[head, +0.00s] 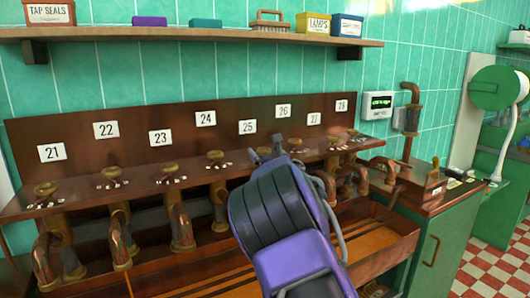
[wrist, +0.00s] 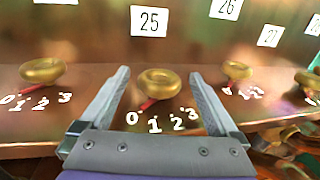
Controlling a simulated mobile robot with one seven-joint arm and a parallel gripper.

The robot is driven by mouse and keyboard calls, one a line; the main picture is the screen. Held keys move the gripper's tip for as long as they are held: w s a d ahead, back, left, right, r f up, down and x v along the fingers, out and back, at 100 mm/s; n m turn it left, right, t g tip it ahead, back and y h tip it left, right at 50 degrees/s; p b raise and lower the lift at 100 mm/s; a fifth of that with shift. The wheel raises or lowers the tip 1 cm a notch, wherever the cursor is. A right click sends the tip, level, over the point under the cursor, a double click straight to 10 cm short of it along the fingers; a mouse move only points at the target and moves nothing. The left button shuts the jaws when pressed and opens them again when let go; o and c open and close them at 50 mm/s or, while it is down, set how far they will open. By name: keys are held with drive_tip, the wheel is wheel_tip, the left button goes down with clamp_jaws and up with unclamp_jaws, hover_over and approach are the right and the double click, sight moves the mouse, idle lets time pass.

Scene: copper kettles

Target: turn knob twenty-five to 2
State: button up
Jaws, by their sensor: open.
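The brass knob under plate 25 (wrist: 158,82) sits in the middle of the wrist view, between the two fingers of my gripper (wrist: 158,90). The fingers are open, with a gap on each side of the knob. Its red pointer (wrist: 147,104) points down and left, towards the 0 of the white 0 to 3 scale (wrist: 160,121). Plate 25 (wrist: 150,21) stands on the panel right above; it also shows in the head view (head: 247,127). In the head view my gripper and wrist hide this knob.
A neighbouring knob (wrist: 42,70) stands close on the left and another (wrist: 237,70) close on the right. Copper pipes (head: 180,225) hang below the ledge. A shelf (head: 190,33) with boxes runs above the numbered panel. A green cabinet (head: 430,250) stands at the right.

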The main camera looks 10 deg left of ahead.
drive_tip(key=c, duration=1.4)
drive_tip(key=shift+o, duration=0.2)
drive_tip(key=shift+w+d+n+g+y, duration=0.1)
drive_tip(key=shift+d+n+g+y, duration=0.15)
drive_tip(key=shift+n+g+y, duration=0.65)
drive_tip(key=n+g+y, duration=0.1)
drive_tip(key=y, duration=0.1)
drive_tip(key=n+g+y, duration=0.1)
drive_tip(key=n+y, duration=0.1)
drive_tip(key=shift+w+d+f+g+y+b, duration=0.1)
drive_tip(key=shift+w+d+g+y+b, duration=0.1)
drive_tip(key=shift+g+y+b, duration=0.15)
drive_tip(key=shift+n+g+y+p, duration=0.4)
drive_tip(key=shift+n+g+y, duration=0.35)
drive_tip(key=shift+n+g, duration=0.35)
drive_tip(key=shift+n+g+y+p, duration=0.5)
drive_tip(key=shift+g+p, duration=0.1)
drive_tip(key=shift+g, duration=0.25)
drive_tip(key=shift+n+g+y+p, duration=0.3)
drive_tip(key=shift+n+g+p, duration=0.25)
drive_tip(key=shift+g, duration=0.15)
